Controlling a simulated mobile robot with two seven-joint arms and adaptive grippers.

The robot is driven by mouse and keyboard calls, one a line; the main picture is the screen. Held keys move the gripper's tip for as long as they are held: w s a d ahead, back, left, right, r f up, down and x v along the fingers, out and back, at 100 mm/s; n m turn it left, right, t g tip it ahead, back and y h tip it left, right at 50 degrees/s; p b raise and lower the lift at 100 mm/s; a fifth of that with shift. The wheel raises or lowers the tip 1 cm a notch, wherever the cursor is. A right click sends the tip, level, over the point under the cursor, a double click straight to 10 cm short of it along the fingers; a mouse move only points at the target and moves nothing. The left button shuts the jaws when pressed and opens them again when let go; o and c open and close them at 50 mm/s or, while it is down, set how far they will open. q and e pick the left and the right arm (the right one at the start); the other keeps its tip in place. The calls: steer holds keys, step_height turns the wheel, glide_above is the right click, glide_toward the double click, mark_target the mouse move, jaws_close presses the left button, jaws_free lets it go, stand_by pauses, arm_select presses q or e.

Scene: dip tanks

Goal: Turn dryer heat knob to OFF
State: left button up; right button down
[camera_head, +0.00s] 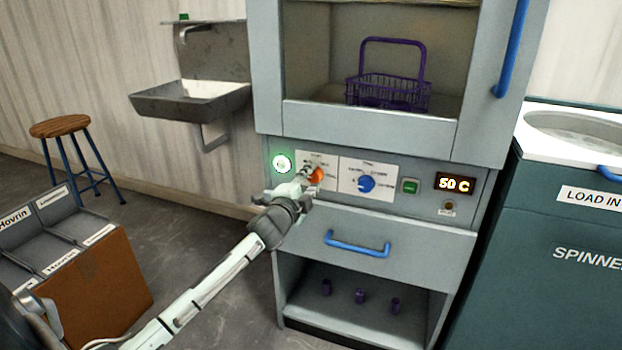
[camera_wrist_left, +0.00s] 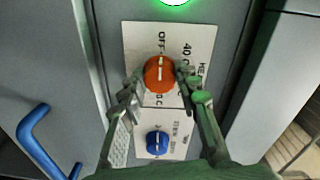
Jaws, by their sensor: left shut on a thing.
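The orange heat knob (camera_head: 316,175) is on a white label plate on the dryer's front panel. It also shows in the left wrist view (camera_wrist_left: 159,74), where its white line runs nearly up and down the picture. One end of the line faces the OFF print (camera_wrist_left: 163,40); I cannot tell which end is the pointer. My left gripper (camera_head: 303,180) reaches the knob, with its fingertips (camera_wrist_left: 159,85) on either side, shut on it. The fingers partly hide the plate's print. My right gripper is not in view.
A blue knob (camera_head: 366,184), a green switch (camera_head: 410,186) and a display (camera_head: 455,184) reading 50 C sit to the right. A lit green button (camera_head: 282,163) is at left. A blue drawer handle (camera_head: 357,244) protrudes below. A purple basket (camera_head: 390,88) stands in the chamber.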

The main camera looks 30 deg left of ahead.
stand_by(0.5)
arm_select(q)
steer(key=o, duration=1.2)
steer(key=shift+c, duration=0.2)
steer(key=v, duration=1.2)
steer(key=s+d+f+n+g, duration=0.2)
steer(key=s+f+n+g, duration=0.25)
steer(key=f, duration=0.65)
steer(key=s+d+f+n+g, duration=0.1)
steer(key=s+f+n+g, duration=0.3)
steer(key=f, duration=0.7)
steer(key=s+d+f+n+g+h, duration=0.1)
steer(key=s+d+f+g, duration=0.1)
steer(key=s+d+f, duration=0.3)
steer(key=s+d+f+n+g+h, duration=0.1)
steer(key=s+d+f+g, duration=0.2)
steer(key=s+f, duration=0.6)
steer(key=s+d, duration=0.2)
steer(key=s, duration=0.1)
steer(key=shift+s+d+g+h, duration=0.15)
steer(key=shift+d+g+h, duration=0.2)
steer(key=shift+d+h, duration=0.05)
